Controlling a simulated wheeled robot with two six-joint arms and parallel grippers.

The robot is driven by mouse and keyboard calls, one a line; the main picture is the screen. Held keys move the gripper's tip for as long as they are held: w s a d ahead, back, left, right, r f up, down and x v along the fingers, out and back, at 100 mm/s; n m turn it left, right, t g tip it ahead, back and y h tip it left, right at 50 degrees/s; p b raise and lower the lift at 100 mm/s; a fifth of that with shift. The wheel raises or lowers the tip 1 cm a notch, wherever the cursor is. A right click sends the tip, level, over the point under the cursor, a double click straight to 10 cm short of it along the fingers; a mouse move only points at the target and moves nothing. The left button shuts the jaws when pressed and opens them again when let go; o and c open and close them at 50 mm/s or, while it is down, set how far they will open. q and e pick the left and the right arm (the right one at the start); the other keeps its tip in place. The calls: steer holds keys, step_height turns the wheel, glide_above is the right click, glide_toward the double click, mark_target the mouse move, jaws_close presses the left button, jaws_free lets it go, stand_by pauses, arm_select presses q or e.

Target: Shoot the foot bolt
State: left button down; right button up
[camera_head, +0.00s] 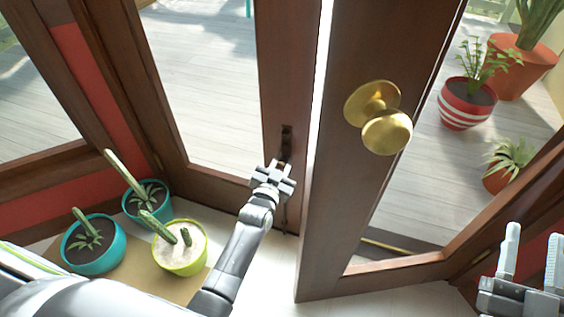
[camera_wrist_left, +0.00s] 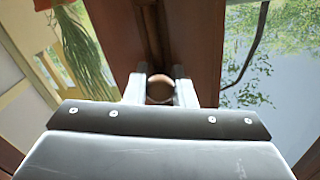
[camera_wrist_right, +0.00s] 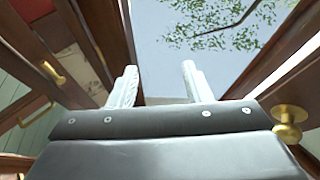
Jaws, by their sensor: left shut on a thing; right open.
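The foot bolt (camera_head: 286,142) is a dark metal fitting low on the edge stile of the left door leaf (camera_head: 285,60). My left gripper (camera_head: 278,166) is at the bolt and covers much of it in the head view. In the left wrist view, the fingers of my left gripper (camera_wrist_left: 160,88) are shut on the bolt's round brownish knob (camera_wrist_left: 160,82). The bolt's rod runs down below the gripper toward the floor; its lower end is hard to make out. My right gripper (camera_head: 530,255) is open and empty at the lower right, with its fingers apart in the right wrist view (camera_wrist_right: 155,85).
The right door leaf (camera_head: 335,190), with a brass knob (camera_head: 386,131), stands ajar beside the left leaf. Potted cacti (camera_head: 180,258) stand on a mat at the lower left. More potted plants (camera_head: 466,103) are outside on the deck. Pale floor is clear between.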

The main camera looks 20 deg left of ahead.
arm_select(q)
steer(key=shift+f, duration=0.45)
arm_select(e)
steer(key=shift+s+a+r+n+t+y, duration=0.15)
steer(key=shift+s+r+t, duration=0.15)
steer(key=shift+r+t, duration=0.2)
steer(key=shift+s+a+r+n+t+y, duration=0.1)
steer(key=shift+s+r+n+t, duration=0.2)
steer(key=shift+r, duration=0.35)
steer(key=shift+s+a+r+n+t+y, duration=0.15)
steer(key=shift+s+r+t, duration=0.15)
steer(key=shift+r+t, duration=0.25)
arm_select(q)
steer(key=c, duration=1.4)
jaws_free()
steer(key=shift+f, duration=0.15)
steer(key=shift+o, duration=1)
steer(key=shift+r, duration=0.2)
arm_select(e)
steer(key=shift+w+f+g, duration=0.15)
steer(key=shift+g, duration=0.1)
